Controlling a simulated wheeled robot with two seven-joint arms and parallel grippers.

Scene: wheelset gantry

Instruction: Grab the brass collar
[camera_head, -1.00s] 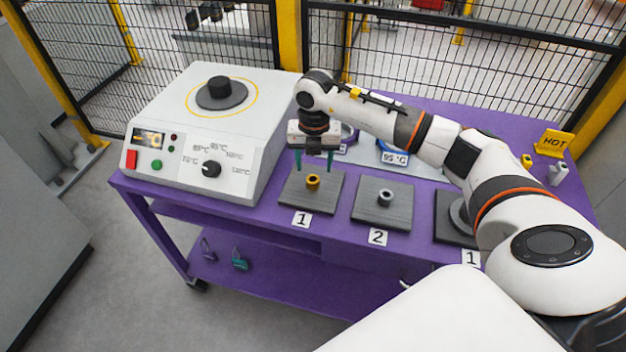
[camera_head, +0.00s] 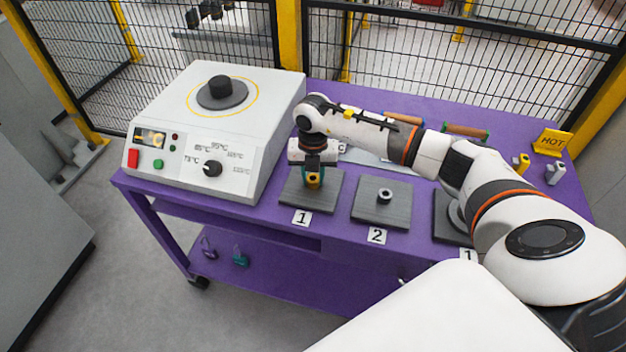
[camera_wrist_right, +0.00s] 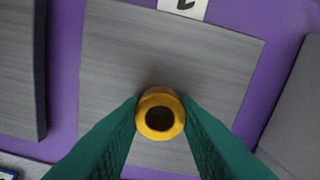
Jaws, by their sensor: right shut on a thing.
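The brass collar (camera_head: 313,180) is a small yellow ring on the grey plate (camera_head: 325,201) labelled 1. It also shows in the right wrist view (camera_wrist_right: 160,114), with its dark bore facing the camera. My right gripper (camera_head: 313,176) reaches down over the plate, and its green fingers are shut on the collar from both sides. The wrist view shows both fingertips (camera_wrist_right: 161,112) touching the collar. I cannot tell whether the collar is clear of the plate. My left gripper is not in view.
A steel collar (camera_head: 385,195) sits on the grey plate (camera_head: 381,218) labelled 2. The white heater box (camera_head: 205,140) with dials stands close on the left. Tools lie behind my right arm.

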